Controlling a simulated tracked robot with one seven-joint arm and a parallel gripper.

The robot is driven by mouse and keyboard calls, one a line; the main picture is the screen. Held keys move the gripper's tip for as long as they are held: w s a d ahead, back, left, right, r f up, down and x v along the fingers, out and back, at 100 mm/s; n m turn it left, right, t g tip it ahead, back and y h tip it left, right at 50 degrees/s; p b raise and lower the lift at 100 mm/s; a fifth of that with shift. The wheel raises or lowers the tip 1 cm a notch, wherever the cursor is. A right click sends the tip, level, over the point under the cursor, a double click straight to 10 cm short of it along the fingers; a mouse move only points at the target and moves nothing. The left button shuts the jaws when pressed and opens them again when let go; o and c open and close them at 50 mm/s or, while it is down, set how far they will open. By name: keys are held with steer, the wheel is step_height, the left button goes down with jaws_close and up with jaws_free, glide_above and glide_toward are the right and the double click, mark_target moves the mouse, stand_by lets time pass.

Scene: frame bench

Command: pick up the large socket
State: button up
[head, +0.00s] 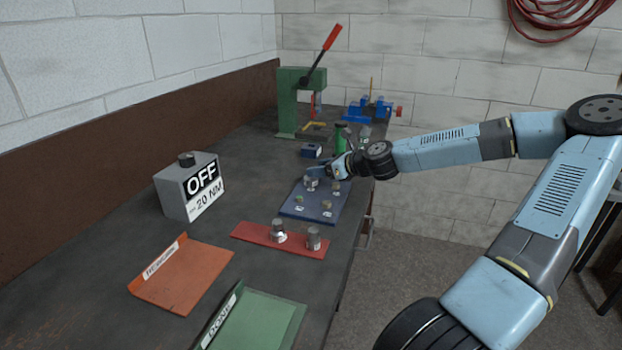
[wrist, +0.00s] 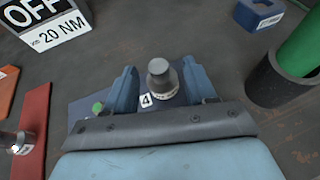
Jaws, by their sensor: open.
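A grey stepped socket (wrist: 161,82) stands upright between my gripper's two blue fingers in the wrist view, by a label reading 4. In the head view this looks like the socket (head: 311,183) at the far left of the dark blue mat (head: 291,211). My gripper (head: 318,172) is open around it; the wrist view shows both fingers (wrist: 160,77), with a gap at least on the left. Contact on the right is unclear. Another grey socket (head: 336,187) stands to its right. I cannot tell for certain which is the large one.
A red strip (head: 256,240) holds two grey sockets nearer. The OFF 20 NM box (head: 190,187) stands left. A dark cup with a green cylinder (wrist: 272,82) is close right of my gripper. Orange and green trays lie in front.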

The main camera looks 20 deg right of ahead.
steer(key=shift+x, duration=2)
steer(key=shift+s+f, duration=0.1)
steer(key=shift+f, duration=0.05)
jaws_close()
